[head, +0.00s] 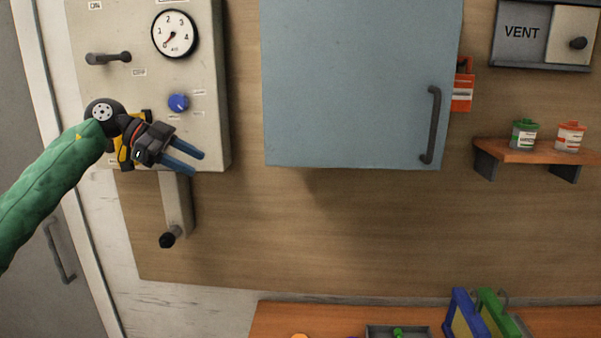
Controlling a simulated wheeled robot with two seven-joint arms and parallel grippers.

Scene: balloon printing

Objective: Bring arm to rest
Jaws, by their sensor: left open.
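My left arm, in a green sleeve, comes in from the left in the head view. My left gripper (187,162) is open, with two blue fingers pointing right and slightly down. It is in front of the lower part of the grey control panel (215,110) and appears empty. A yellow part (123,153) shows behind the gripper's wrist; most of it is hidden. The panel carries a round gauge (174,34), a dark lever handle (108,58) and a blue knob (179,102). My right gripper is not in view.
A blue-grey cabinet (350,85) hangs shut at the centre. A crank arm (176,205) hangs below the panel. At right are a shelf (530,152) with two small pots and a VENT box (522,32). A wooden table (280,318) with a tray and coloured frames lies below.

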